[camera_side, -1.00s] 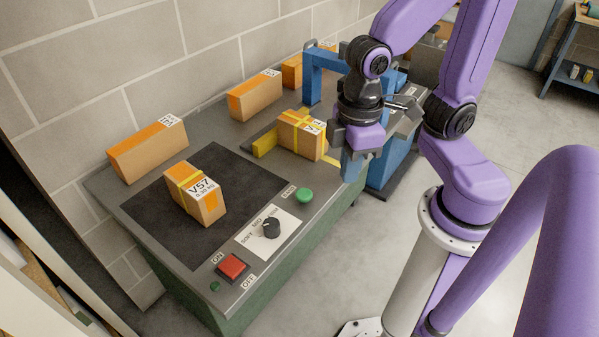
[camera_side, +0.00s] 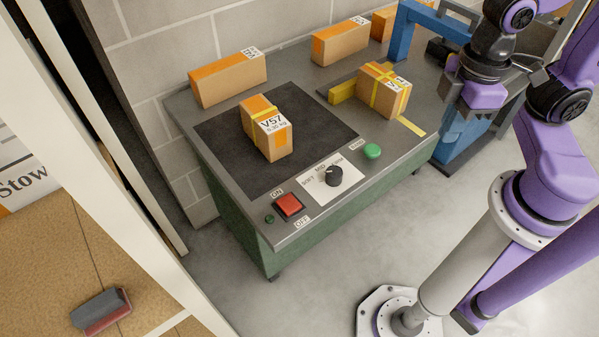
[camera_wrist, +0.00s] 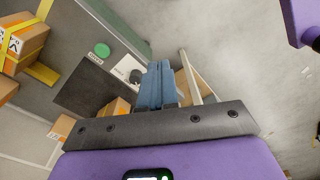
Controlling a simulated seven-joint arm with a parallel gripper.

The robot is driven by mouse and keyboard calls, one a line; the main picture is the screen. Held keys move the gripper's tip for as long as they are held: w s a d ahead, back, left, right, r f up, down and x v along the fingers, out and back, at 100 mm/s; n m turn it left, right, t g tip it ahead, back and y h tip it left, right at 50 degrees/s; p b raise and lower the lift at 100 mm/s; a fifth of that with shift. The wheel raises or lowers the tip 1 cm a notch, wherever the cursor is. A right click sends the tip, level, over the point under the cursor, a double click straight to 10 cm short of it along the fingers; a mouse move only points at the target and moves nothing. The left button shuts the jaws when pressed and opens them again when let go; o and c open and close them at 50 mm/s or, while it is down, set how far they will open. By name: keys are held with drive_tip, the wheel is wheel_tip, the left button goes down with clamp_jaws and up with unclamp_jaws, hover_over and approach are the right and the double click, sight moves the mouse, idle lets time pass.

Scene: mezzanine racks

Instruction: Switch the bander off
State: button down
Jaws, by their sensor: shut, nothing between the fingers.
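The bander is a grey-topped table (camera_side: 228,98) on a green base with a blue arch (camera_side: 403,30). Its red rocker switch (camera_side: 289,205) sits at the front corner, with ON printed behind it and OFF in front. I cannot tell which side is pressed. A small dark green lamp (camera_side: 269,218) is beside it. My gripper (camera_side: 449,122) is shut and empty, fingers downward, near the table's right end, well away from the switch. In the wrist view the blue-grey fingers (camera_wrist: 154,86) are together; the switch is not visible there.
A black knob (camera_side: 334,176) and a green button (camera_side: 372,151) lie between switch and gripper. A strapped V57 carton (camera_side: 267,130) rests on the black mat; another strapped carton (camera_side: 383,92) is farther right. More cartons line the wall. A shelf with a brush (camera_side: 101,312) is at left.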

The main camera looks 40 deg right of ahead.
drive_tip(key=w+a+f+m, duration=0.3)
drive_tip(key=w+a+m, duration=0.3)
drive_tip(key=w+a, duration=0.5)
drive_tip(key=m, duration=0.6)
hover_over(288, 194)
wheel_tip(288, 194, down, 5)
drive_tip(key=shift+w+f, duration=0.1)
drive_tip(key=shift+f, duration=0.15)
wheel_tip(288, 194, down, 14)
drive_tip(key=shift+r, duration=0.15)
drive_tip(key=shift+f, duration=0.2)
drive_tip(key=shift+s+r, duration=0.4)
drive_tip(key=shift+s, duration=0.3)
